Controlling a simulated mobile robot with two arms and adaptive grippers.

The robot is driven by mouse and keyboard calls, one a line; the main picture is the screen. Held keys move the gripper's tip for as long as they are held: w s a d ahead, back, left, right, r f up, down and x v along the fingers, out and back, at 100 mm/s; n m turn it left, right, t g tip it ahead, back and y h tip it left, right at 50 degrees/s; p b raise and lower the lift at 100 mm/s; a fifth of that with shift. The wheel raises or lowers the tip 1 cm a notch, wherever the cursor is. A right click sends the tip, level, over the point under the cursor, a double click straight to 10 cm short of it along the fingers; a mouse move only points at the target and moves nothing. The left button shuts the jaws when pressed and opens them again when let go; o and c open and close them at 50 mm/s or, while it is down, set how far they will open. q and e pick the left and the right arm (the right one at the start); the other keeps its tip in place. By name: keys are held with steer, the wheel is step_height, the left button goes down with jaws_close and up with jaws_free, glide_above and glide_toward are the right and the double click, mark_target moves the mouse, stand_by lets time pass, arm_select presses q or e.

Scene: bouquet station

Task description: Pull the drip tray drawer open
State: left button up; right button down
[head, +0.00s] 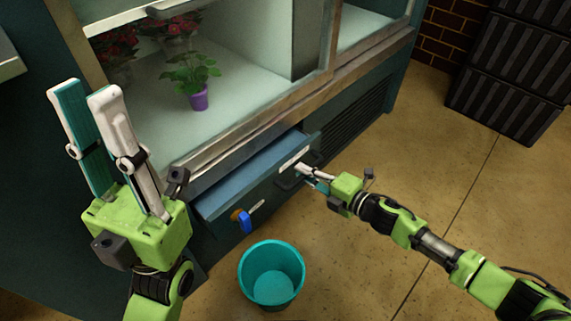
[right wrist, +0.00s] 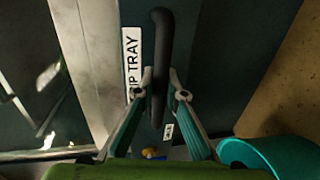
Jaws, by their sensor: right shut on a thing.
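The drip tray drawer (head: 262,168) sits low in the dark teal cabinet and stands partly out of its front. Its dark bar handle (right wrist: 162,40) shows in the right wrist view beside a white label (right wrist: 132,60) that partly reads "TRAY". My right gripper (head: 306,174) is at the drawer front, shut on the handle, with a finger on each side of the bar. The gripper hides part of the handle in the head view. My left gripper (head: 86,92) is raised at the left, fingers apart and empty, away from the drawer.
A teal bucket (head: 272,275) stands on the floor just in front of the drawer. A blue-and-orange item (head: 243,219) is on the drawer front. A purple pot (head: 198,97) with a plant stands inside the cabinet. Dark crates (head: 510,75) stand at the back right; the floor between is clear.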

steer(key=f+p+v, duration=0.2)
steer(key=f+v, duration=0.1)
steer(key=v, duration=1.1)
steer(key=shift+s+d, duration=0.5)
steer(key=c, duration=2)
jaws_free()
steer(key=shift+c, duration=0.2)
steer(key=shift+d, duration=0.1)
steer(key=v, duration=1.2)
steer(key=shift+f, duration=0.1)
